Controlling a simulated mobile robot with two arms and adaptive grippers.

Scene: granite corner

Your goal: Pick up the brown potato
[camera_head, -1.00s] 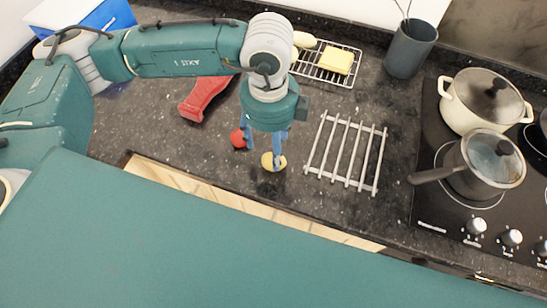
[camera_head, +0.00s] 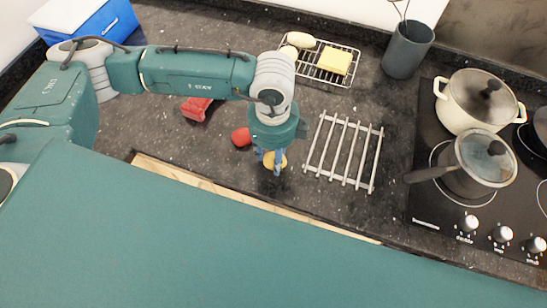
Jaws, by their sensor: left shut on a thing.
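My left gripper (camera_head: 272,164) points down over the counter, left of the white slatted rack. Its blue fingers are shut on a small rounded yellow-brown thing (camera_head: 281,161), which looks like the brown potato. The fingers hide part of it, and I cannot tell whether it is clear of the counter. My right gripper is not in view.
A red round thing (camera_head: 241,137) lies just left of the gripper. A red object (camera_head: 197,108) lies behind, partly under my arm. The white slatted rack (camera_head: 345,150) is close on the right. A wire rack (camera_head: 310,70) holds a yellow block (camera_head: 334,61) and pale oval things. Pots (camera_head: 478,160) stand on the hob.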

